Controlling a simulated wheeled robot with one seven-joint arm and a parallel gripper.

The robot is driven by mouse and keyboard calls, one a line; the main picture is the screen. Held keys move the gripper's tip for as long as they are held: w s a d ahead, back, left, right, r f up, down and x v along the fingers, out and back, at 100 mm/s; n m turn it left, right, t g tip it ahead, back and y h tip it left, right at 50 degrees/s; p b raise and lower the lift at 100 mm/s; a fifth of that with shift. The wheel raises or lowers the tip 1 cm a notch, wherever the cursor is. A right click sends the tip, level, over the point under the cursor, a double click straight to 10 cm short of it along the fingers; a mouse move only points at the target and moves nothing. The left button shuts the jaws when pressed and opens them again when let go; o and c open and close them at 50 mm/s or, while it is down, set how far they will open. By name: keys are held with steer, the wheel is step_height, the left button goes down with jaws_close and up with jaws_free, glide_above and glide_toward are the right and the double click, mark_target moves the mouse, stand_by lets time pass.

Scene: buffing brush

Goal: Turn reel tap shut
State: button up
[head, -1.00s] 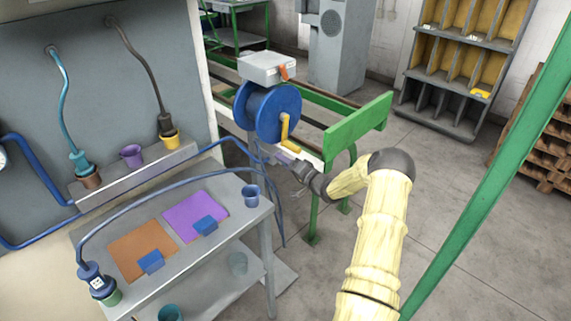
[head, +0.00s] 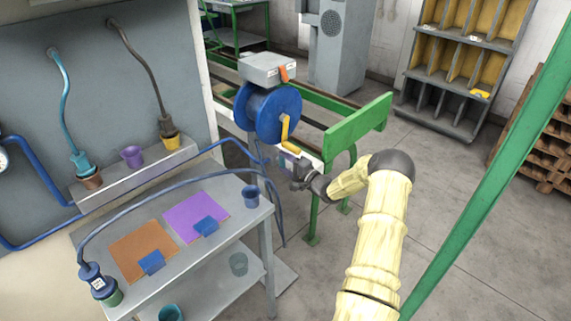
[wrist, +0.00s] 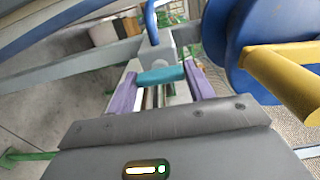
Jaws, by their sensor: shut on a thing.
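The reel tap (wrist: 157,58) is a grey block with a blue pipe above it and a teal lever (wrist: 161,76) across its front, seen in the wrist view. The purple fingers of my gripper (wrist: 160,84) stand on either side of the teal lever and are shut on it. In the head view my gripper (head: 284,162) is below the yellow crank of the blue reel (head: 272,112). The tap is too small and covered to make out there. The lever's far side is hidden.
The yellow crank (wrist: 285,78) and blue reel are close to the right of my gripper in the wrist view. A green-legged bench (head: 352,122) stands behind. A grey table (head: 240,215) with coloured mats is to the left, and a green post (head: 490,180) is to the right.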

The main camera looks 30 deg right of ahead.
steer(key=shift+d, duration=0.1)
steer(key=o, duration=1)
steer(key=b+v, duration=0.2)
steer(key=v, duration=1.5)
steer(key=shift+s, duration=0.2)
steer(key=shift+w, duration=0.1)
